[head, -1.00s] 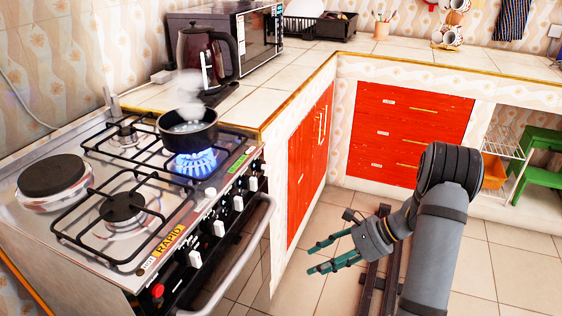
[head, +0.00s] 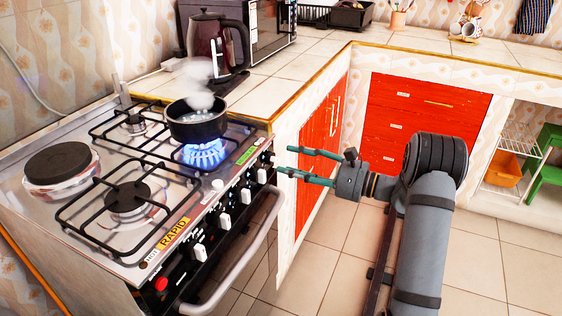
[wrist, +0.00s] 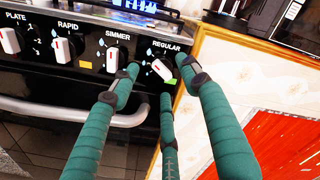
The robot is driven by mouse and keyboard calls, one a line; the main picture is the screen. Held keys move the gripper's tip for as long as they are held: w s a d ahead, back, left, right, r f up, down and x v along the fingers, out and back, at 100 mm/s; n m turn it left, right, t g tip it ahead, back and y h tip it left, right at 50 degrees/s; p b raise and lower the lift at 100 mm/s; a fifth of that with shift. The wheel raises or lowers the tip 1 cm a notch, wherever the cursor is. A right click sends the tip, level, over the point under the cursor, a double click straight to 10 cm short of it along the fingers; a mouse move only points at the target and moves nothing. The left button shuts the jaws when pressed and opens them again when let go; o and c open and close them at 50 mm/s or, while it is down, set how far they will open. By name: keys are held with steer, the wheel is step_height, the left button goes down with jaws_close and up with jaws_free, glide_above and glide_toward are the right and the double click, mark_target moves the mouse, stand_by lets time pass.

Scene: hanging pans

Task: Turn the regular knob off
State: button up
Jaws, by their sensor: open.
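The regular knob (wrist: 160,69) is white and sits under the word REGULAR on the black stove front in the wrist view. Its body is turned at a slant. A blue flame (head: 204,154) burns under the steaming pot (head: 197,127).
The simmer knob (wrist: 112,61) and rapid knob (wrist: 61,50) sit to the left. An oven handle (head: 243,252) runs below the knobs. Red cabinets (head: 320,150) stand right of the stove. A kettle (head: 215,42) stands on the counter. The floor (head: 320,250) is clear.

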mark_target(278, 160)
steer(key=shift+x, duration=1.85)
steer(key=shift+c, duration=0.4)
steer(key=c, duration=1)
